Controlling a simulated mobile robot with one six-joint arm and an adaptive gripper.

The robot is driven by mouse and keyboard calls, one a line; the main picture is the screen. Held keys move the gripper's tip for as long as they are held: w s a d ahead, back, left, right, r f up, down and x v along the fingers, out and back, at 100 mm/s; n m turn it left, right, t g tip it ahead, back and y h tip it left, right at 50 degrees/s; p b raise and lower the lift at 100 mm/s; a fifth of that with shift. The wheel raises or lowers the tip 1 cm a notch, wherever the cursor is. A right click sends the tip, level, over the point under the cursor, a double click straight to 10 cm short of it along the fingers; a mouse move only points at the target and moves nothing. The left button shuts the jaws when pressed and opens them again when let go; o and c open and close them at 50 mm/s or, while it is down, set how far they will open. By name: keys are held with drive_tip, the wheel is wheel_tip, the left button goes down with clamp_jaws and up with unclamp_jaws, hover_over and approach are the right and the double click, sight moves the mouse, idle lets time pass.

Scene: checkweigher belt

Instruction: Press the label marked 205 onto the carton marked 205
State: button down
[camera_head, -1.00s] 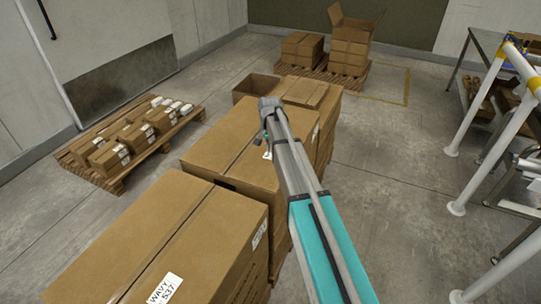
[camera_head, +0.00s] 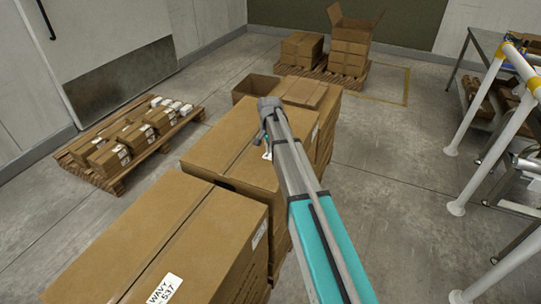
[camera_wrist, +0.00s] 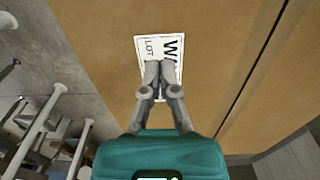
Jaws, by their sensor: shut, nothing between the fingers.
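My gripper (camera_wrist: 160,68) is shut, with its fingertips together over a white label (camera_wrist: 146,45) in the wrist view. I cannot tell whether the tips touch the label. In the head view my arm reaches over the middle carton (camera_head: 225,140), where a white label (camera_head: 267,155) shows beside the arm. The fingertips are hidden there. No marking 205 is readable.
A pallet (camera_head: 115,183) with several small labelled boxes lies left. More cartons (camera_head: 348,55) stand at the back. White rails (camera_head: 485,110) and a table stand right. Floor between is clear.

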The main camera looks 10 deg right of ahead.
drive_tip(key=shift+f+b, duration=1.35)
idle(1.4)
drive_tip(key=shift+r, duration=0.1)
idle(0.3)
wheel_tip(320, 180, up, 7)
drive_tip(key=p, duration=0.7)
idle(0.7)
drive_tip(key=s+n, duration=0.7)
drive_tip(key=s, duration=2.2)
drive_tip(key=shift+s, duration=0.1)
